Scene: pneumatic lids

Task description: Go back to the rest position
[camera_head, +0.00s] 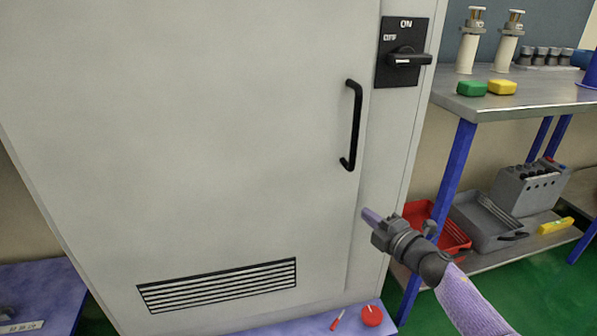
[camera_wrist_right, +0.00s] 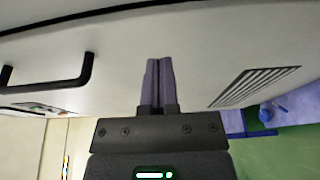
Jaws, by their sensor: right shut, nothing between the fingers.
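My right gripper (camera_head: 371,215) is in front of the lower right part of a tall grey cabinet (camera_head: 200,120), below its black door handle (camera_head: 354,125). In the right wrist view its two purple fingers (camera_wrist_right: 159,80) are pressed together with nothing between them. The handle also shows in that view (camera_wrist_right: 85,72), to the left of the fingers and apart from them. The cabinet door looks closed. A black rotary switch (camera_head: 405,58) marked ON and OFF sits right of the handle. My left gripper is not in view.
A metal workbench (camera_head: 560,95) with blue legs stands at right, with green (camera_head: 472,88) and yellow (camera_head: 502,87) blocks on top. A red crate (camera_head: 450,236) and a grey tray (camera_head: 487,222) lie on its lower shelf. A red round object (camera_head: 372,316) lies by the cabinet's foot.

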